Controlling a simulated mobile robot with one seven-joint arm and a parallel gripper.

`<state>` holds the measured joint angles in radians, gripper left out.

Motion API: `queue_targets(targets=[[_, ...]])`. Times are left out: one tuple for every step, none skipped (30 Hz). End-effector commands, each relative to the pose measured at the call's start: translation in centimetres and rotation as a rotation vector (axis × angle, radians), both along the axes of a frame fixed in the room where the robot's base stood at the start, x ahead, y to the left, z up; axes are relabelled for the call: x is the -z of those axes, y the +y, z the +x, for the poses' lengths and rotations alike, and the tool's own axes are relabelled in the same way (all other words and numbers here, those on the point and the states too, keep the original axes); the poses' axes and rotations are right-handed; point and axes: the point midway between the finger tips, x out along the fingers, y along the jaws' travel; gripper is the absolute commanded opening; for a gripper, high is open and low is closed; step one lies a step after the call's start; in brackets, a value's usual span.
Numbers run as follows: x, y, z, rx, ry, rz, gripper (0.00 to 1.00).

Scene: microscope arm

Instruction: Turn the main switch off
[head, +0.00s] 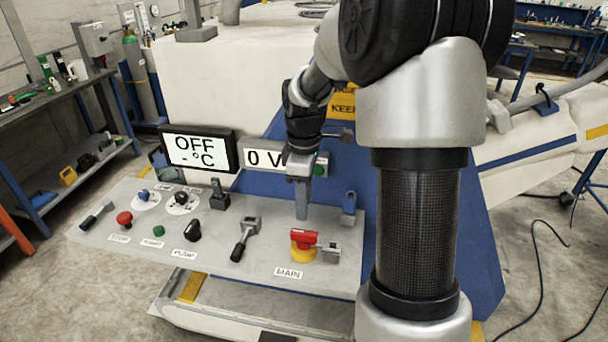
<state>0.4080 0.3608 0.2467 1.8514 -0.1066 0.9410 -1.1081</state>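The main switch (304,239) is a red handle on a yellow round base, above a MAIN label at the front right of the grey panel. The handle lies roughly sideways across the base. My gripper (302,214) points down just behind and above the handle, and looks apart from it. Only one grey finger shape shows clearly, so its opening is hidden from this side. I see nothing held in it.
The panel (215,262) also carries a black lever (244,240), a pump knob (193,231), a red button (124,219) and a green button (158,231). A grey block (329,252) sits right beside the switch. Displays read "OFF -°C" (198,150) and "0 V" (263,158).

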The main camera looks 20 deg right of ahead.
Motion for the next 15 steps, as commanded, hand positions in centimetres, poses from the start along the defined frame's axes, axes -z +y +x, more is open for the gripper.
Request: queue_targets(targets=[[-1.5, -0.1, 0.1, 0.0, -0.005, -0.002, 0.36], [-2.2, -0.1, 0.1, 0.0, -0.005, -0.002, 0.36], [-3.1, -0.1, 0.1, 0.0, -0.006, -0.002, 0.36], [-3.7, -0.1, 0.1, 0.0, -0.003, -0.002, 0.36], [-4.2, 0.0, 0.1, 0.001, -0.005, -0.002, 0.36], [-5.0, 0.0, 0.1, 0.001, -0.004, -0.001, 0.36], [-5.4, 0.0, 0.1, 0.001, -0.004, -0.001, 0.36], [-5.9, 0.0, 0.1, 0.0, -0.003, -0.001, 0.36], [-6.4, 0.0, 0.1, 0.0, -0.003, -0.001, 0.36], [-6.7, 0.0, 0.1, 0.0, -0.003, -0.001, 0.36], [-6.9, 0.0, 0.1, 0.0, -0.002, 0.0, 0.36], [-7.2, 0.0, 0.0, -0.001, -0.001, -0.001, 0.36], [-7.4, 0.0, 0.0, -0.001, -0.001, -0.001, 0.36], [-7.5, 0.0, 0.0, -0.001, -0.001, -0.001, 0.36], [-7.6, 0.0, 0.0, -0.001, -0.001, -0.001, 0.36]])
